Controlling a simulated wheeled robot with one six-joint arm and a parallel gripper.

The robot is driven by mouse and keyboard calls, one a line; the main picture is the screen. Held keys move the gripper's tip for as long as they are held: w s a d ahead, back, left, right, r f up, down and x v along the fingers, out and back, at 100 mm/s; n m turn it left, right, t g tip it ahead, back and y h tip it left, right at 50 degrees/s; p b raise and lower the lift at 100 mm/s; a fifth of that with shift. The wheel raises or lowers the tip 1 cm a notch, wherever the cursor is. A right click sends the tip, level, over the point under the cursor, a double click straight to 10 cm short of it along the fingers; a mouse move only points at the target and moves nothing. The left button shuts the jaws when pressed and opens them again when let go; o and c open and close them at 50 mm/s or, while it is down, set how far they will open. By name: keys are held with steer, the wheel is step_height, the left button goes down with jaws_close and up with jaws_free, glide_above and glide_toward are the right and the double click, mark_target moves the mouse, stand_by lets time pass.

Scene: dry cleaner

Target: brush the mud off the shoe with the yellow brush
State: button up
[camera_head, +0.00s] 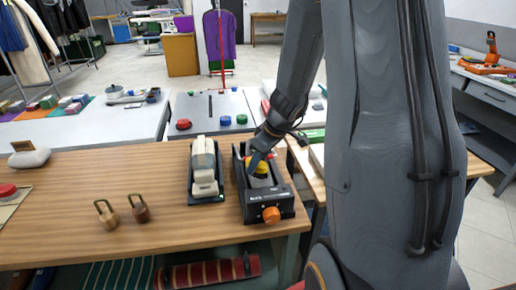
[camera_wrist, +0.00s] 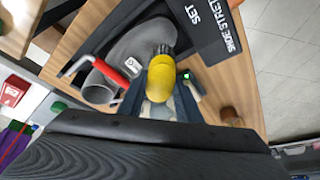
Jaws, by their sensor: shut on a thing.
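The yellow brush (camera_wrist: 161,72) is in my gripper (camera_wrist: 164,97), which is shut on it. In the head view, the brush's yellow top (camera_head: 262,168) shows at my gripper (camera_head: 259,165), inside or just over a black box (camera_head: 268,204) at the table's right end. A grey, rounded form (camera_wrist: 143,42), which looks like the shoe, lies beside and under the brush in the wrist view. I cannot tell whether the bristles touch it. No mud is clear to see; the brush and gripper hide part of the grey form.
The box has lettering, a red-handled part (camera_wrist: 112,72) and an orange knob (camera_head: 271,214). Left of it stands a black tray (camera_head: 207,199) with pale blocks.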

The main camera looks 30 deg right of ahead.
steer(key=shift+r+p, duration=1.4)
steer(key=shift+r, duration=0.95)
steer(key=shift+f+b, duration=0.2)
steer(key=shift+b, duration=1.05)
steer(key=shift+s+d+b, duration=0.1)
steer(key=shift+b, duration=0.65)
steer(key=shift+f, duration=0.1)
